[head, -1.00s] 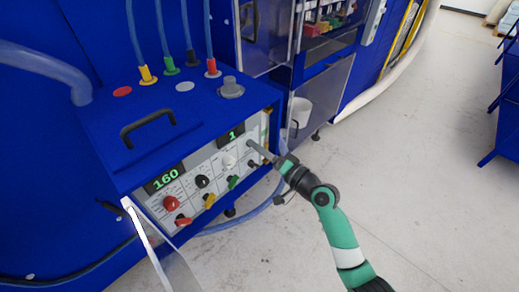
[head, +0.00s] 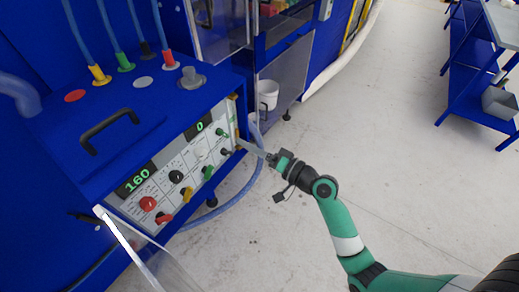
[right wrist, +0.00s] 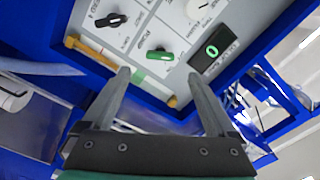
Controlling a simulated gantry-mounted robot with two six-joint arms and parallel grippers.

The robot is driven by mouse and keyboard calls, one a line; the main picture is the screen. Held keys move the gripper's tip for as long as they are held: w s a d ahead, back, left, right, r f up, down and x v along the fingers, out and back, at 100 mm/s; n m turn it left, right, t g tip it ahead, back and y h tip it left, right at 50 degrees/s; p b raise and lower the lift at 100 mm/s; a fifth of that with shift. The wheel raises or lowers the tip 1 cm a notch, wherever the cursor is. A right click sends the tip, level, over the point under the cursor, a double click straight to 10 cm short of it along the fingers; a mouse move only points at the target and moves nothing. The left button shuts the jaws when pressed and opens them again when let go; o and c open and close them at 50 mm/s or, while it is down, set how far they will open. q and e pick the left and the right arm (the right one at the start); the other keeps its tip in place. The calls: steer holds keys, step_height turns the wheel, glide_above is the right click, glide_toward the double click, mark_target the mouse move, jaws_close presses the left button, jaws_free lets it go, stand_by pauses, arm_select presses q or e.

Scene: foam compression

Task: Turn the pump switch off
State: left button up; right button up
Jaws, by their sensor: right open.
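The control panel (head: 165,185) is on the front of the blue machine. Its right end has a small green switch (head: 222,132) and a black switch (head: 226,152) below it. They also show in the right wrist view, the green switch (right wrist: 160,55) and the black switch (right wrist: 116,20). The small display (head: 199,128) reads 0. My right gripper (head: 243,145) is open and empty, just off the panel's right end. In the right wrist view, both switches are clear of its fingers.
Other red, yellow and green switches and round knobs sit further left on the panel, under a display (head: 136,179) reading 160. A clear open cover (head: 140,250) juts out at the panel's left end. A blue hose (head: 235,200) lies below.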

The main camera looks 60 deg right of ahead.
steer(key=s, duration=0.4)
stand_by(0.4)
